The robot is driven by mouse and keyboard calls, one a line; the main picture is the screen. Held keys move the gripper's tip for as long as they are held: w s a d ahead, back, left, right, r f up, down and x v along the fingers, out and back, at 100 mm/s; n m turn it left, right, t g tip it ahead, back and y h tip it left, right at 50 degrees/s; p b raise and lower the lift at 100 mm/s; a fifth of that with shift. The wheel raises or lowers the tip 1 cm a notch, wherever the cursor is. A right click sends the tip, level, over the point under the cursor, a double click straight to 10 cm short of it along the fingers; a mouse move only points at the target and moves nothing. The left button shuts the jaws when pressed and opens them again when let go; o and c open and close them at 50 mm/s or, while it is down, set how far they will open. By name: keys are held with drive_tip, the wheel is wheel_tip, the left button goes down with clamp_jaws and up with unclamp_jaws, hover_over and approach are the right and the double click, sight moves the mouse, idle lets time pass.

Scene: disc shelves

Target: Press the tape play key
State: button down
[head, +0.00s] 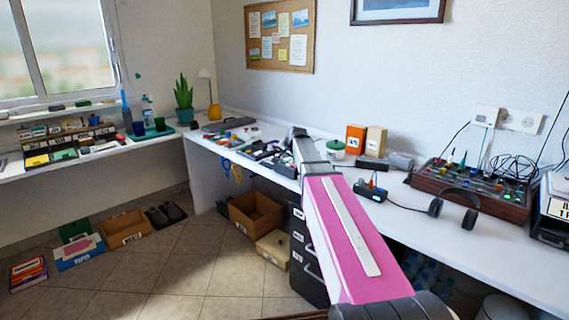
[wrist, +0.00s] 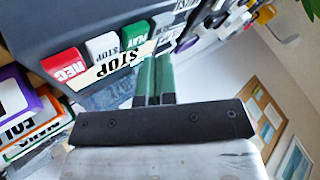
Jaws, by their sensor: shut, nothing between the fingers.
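In the wrist view a dark grey tape deck (wrist: 65,20) fills the upper left, tilted in the picture. Its row of keys shows a red REC key (wrist: 63,65), a white STOP key (wrist: 103,47) and a green PLAY key (wrist: 135,35). A pale label strip with printed words runs below the keys. My gripper (wrist: 155,60) has its green fingers shut together with nothing between them. Its tips are just below and right of the PLAY key in the picture. I cannot tell whether they touch. In the head view my arm hides most of the deck area.
In the wrist view boxes with bold lettering (wrist: 30,125) lie left of the fingers. In the head view the long white desk (head: 470,250) carries a mixer (head: 470,185), headphones (head: 468,215) and a green-lidded pot (head: 336,150). Dark drawers (head: 305,265) stand below it.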

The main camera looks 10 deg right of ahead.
sight(286, 162)
drive_tip(key=shift+f, duration=0.15)
drive_tip(key=shift+f, duration=0.25)
drive_tip(key=shift+f, duration=0.4)
idle(1.0)
drive_tip(key=shift+r, duration=0.8)
drive_tip(key=shift+r, duration=0.15)
drive_tip(key=shift+r, duration=2.4)
